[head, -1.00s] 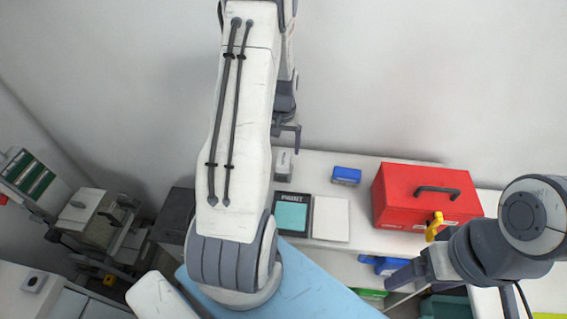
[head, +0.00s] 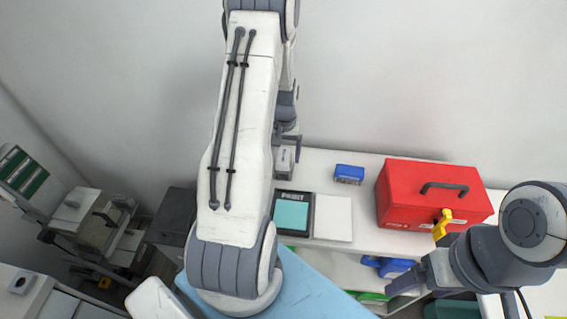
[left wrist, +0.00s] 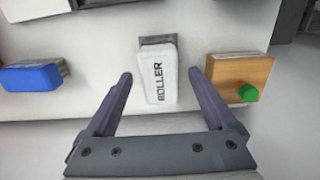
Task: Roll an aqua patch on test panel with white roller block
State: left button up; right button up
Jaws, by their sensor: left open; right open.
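The white roller block (head: 284,161) stands on the table left of the blue block in the head view. The left wrist view shows its face lettered ROLLER (left wrist: 158,75) between the fingers. My left gripper (head: 288,139) is open above the block, one finger on each side, with gaps visible. The dark tray with an aqua surface (head: 292,215) lies beside a plain white square, apparently the test panel (head: 333,218). My right gripper (head: 408,283) is open and empty at the lower right, in front of the table.
A blue block (head: 349,174) and a red toolbox (head: 432,195) stand to the right. The left wrist view shows a wooden block with a green knob (left wrist: 238,75) close beside the roller block. A shelf with blue and green items lies below the tabletop.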

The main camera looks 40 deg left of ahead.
aim_at(284, 155)
pick_arm(q)
jog(key=shift+c, duration=0.3)
grip_shut()
jog(key=shift+r+p, duration=2.5)
jog(key=shift+r, duration=0.6)
